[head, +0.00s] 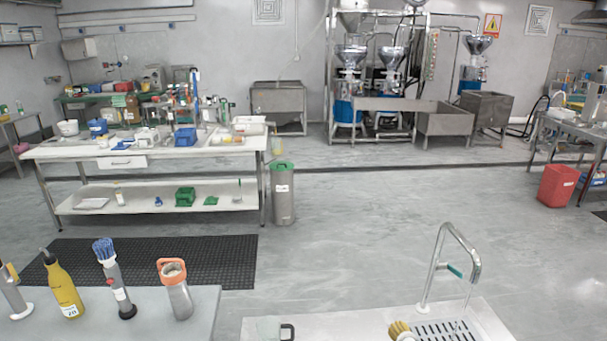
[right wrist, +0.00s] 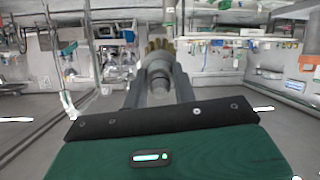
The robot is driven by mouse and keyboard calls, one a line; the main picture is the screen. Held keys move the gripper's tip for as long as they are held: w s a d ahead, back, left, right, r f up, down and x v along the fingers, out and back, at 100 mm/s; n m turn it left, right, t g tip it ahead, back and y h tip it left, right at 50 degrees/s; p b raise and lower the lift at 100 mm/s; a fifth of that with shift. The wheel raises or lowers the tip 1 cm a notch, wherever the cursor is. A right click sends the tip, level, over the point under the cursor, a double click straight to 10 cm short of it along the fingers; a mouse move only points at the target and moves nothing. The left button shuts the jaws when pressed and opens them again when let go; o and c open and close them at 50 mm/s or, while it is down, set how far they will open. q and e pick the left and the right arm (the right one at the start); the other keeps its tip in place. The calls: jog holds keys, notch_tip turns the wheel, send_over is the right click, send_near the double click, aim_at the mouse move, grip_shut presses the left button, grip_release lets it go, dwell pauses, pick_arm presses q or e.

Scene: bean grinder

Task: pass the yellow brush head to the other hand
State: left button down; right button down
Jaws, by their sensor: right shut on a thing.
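The yellow brush head (right wrist: 158,47) is in my right gripper (right wrist: 158,80), with its grey neck between the two fingers in the right wrist view. Its yellow bristles point away from the gripper. In the head view a yellow brush head (head: 400,329) shows at the bottom edge, in front of the sink, with its lower part cut off by the frame. My right gripper does not show in the head view. My left gripper is in neither view.
A sink counter (head: 330,326) with a curved tap (head: 447,262) and a drain grid stands at the front right. A grey table (head: 205,310) at the front left holds a yellow bottle (head: 62,287), a blue brush (head: 112,272) and an orange-topped flask (head: 176,292). The middle floor is clear.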

jog(key=s+a+r+m+h, duration=0.1)
jog(key=s+a+r+h, duration=0.1)
jog(key=s, duration=0.6)
jog(key=shift+s+a+r+m, duration=0.15)
jog(key=shift+a+r+m, duration=0.25)
jog(key=shift+r, duration=0.55)
